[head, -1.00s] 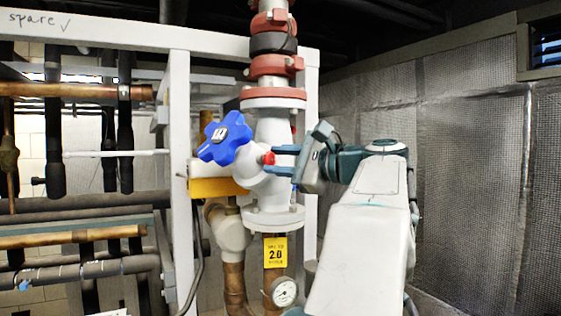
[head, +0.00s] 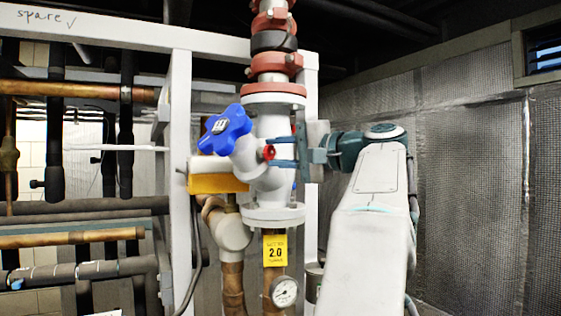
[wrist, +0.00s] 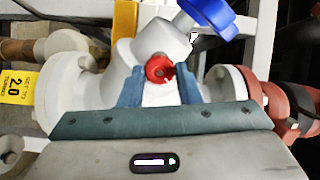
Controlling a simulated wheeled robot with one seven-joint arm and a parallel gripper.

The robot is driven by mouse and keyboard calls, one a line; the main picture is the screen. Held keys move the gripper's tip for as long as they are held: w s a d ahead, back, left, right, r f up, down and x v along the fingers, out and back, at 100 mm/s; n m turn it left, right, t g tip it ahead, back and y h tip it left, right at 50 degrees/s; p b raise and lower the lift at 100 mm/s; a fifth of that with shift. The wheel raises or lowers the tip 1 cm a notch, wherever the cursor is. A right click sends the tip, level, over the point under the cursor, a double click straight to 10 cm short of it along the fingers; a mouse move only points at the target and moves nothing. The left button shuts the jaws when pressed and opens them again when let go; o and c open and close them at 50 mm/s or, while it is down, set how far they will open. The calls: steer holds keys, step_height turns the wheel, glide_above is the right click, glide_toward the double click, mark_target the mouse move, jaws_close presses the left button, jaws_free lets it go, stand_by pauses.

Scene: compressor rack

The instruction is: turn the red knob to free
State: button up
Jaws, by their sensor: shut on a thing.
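The small red knob (head: 269,152) sits on the side of the white valve body (head: 270,185). In the wrist view the red knob (wrist: 160,68) shows between my two blue fingers, with a dark notch in its face. My gripper (head: 272,152) reaches in from the right, with one finger above the knob and one below. It is shut on the knob. The fingers hide part of the knob's sides, and I cannot read any mark for free.
A blue handwheel (head: 224,131) stands out at the upper left of the valve, close to the knob. A yellow block (head: 218,183), a yellow 2.0 tag (head: 275,250) and a gauge (head: 285,291) are nearby. The white frame post (head: 180,170) stands left.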

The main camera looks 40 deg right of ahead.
steer(key=n+b, duration=0.1)
steer(key=n, duration=0.3)
steer(key=shift+f+n+b, duration=0.15)
steer(key=shift+n+b, duration=0.7)
steer(key=shift+n, duration=1.65)
steer(key=o, duration=1)
steer(key=shift+c, duration=0.2)
steer(key=v, duration=1.4)
